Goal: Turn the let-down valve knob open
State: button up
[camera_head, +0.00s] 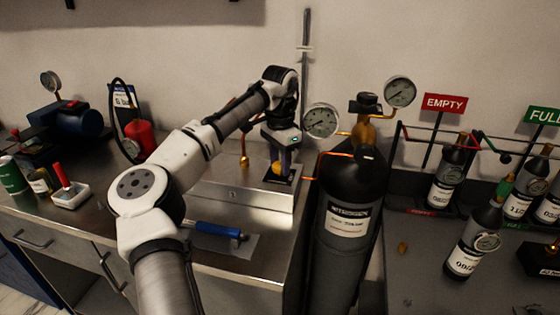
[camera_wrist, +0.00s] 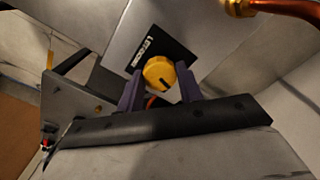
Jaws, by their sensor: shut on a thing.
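The let-down valve knob (camera_wrist: 159,74) is yellow and round with a dark mark on its face. It stands beside a black label plate (camera_wrist: 160,48) on a metal block. My gripper (camera_wrist: 160,88) has its two purple fingers on either side of the knob and is shut on it. In the head view the knob (camera_head: 278,168) shows low between the fingers of my gripper (camera_head: 281,160), which points down at the bench's right end. The far side of the knob is hidden, and the label's words are too small to read surely.
A black nitrogen cylinder (camera_head: 347,225) with gauges stands close to the right of my gripper. Copper tubing (camera_wrist: 275,7) runs near the knob. A blue-handled tool (camera_head: 219,230) lies on the bench in front. Small bottles stand by the EMPTY sign (camera_head: 445,104) at right.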

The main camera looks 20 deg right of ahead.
aim_at(280, 164)
jog(key=shift+r+n+p, duration=0.15)
jog(key=shift+n+p, duration=0.35)
jog(key=shift+p, duration=0.25)
jog(key=shift+n+p, duration=0.7)
jog(key=shift+n, duration=0.3)
jog(key=o, duration=1)
notch_tip(280, 164, up, 14)
jog(key=shift+f, duration=0.2)
